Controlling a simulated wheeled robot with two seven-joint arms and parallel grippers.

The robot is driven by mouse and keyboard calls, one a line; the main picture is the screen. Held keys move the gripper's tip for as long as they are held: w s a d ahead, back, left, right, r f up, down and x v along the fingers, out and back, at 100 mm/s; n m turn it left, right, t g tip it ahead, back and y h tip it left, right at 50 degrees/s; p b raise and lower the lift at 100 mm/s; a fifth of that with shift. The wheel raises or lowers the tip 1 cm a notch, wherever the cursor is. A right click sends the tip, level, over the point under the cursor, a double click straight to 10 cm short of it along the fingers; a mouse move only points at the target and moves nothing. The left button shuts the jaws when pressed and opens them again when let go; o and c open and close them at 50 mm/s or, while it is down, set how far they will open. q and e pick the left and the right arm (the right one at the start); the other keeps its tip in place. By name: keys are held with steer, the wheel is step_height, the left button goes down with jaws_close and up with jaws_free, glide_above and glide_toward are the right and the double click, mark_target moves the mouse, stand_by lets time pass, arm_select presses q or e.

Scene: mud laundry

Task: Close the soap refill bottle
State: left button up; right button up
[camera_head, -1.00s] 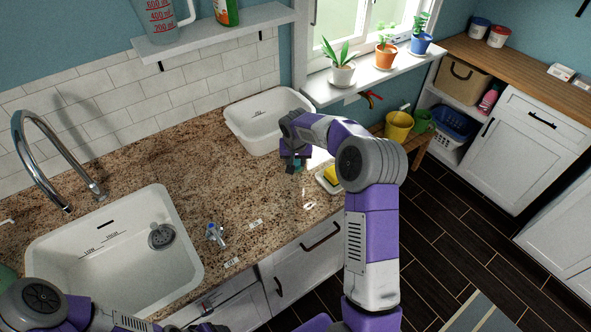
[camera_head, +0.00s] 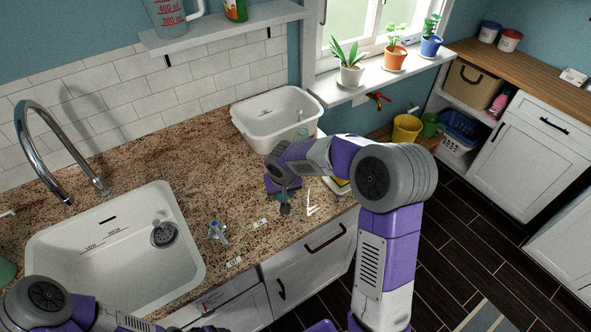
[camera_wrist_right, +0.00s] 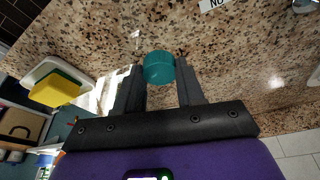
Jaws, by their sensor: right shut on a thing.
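My right gripper (camera_wrist_right: 160,82) is shut on a round teal cap (camera_wrist_right: 159,67), gripped between its two dark fingers in the wrist view. In the head view the right gripper (camera_head: 284,194) is over the counter's front part, with the teal cap (camera_head: 284,209) at its tips. A pale, see-through shape (camera_head: 304,130) shows at the white tub's right front corner, partly behind my right arm; I cannot tell whether it is the soap refill bottle. My left arm enters at the bottom left, and its gripper (camera_head: 207,328) is cut off at the bottom edge.
A white tub (camera_head: 270,112) stands at the back of the granite counter (camera_head: 180,175). The sink (camera_head: 100,245) and tall faucet (camera_head: 50,155) are left. A small blue-and-white item (camera_head: 218,231) lies mid-counter. A yellow sponge (camera_wrist_right: 55,90) sits in a tray beside the right gripper.

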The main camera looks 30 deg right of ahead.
steer(key=s+a+f+n, duration=0.1)
steer(key=s+a, duration=0.1)
steer(key=s, duration=0.1)
steer(key=s+a+f+b, duration=0.1)
steer(key=s+a, duration=0.1)
steer(key=s, duration=0.1)
steer(key=s+a+f+n+y, duration=0.1)
steer(key=s+a, duration=0.2)
steer(key=shift+s+f+n+b, duration=0.2)
steer(key=shift+s+n+b, duration=0.1)
steer(key=shift+b, duration=0.05)
